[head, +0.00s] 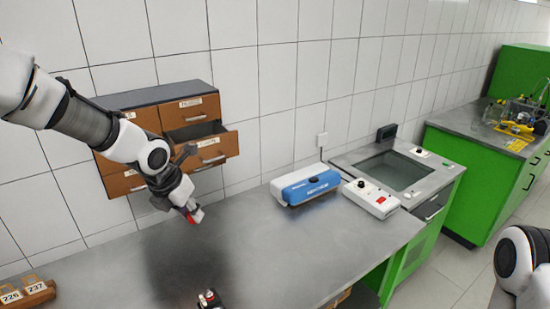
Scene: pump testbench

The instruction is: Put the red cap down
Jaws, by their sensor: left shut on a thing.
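The red cap (196,216) shows as a small red piece at the tip of my left gripper (189,207). My left gripper is shut on it, pointing down, and holds it over the left part of the grey bench top (245,250). The fingers hide part of the cap. Only a link of my right arm shows at the right edge; its gripper is out of view.
Behind my left arm is a wooden drawer cabinet (207,110) with one drawer pulled open. A blue and white device (308,185) and a white control box (371,198) stand on the bench. A dark and red item (210,299) is at the bottom edge. Numbered wooden blocks (30,290) sit at lower left.

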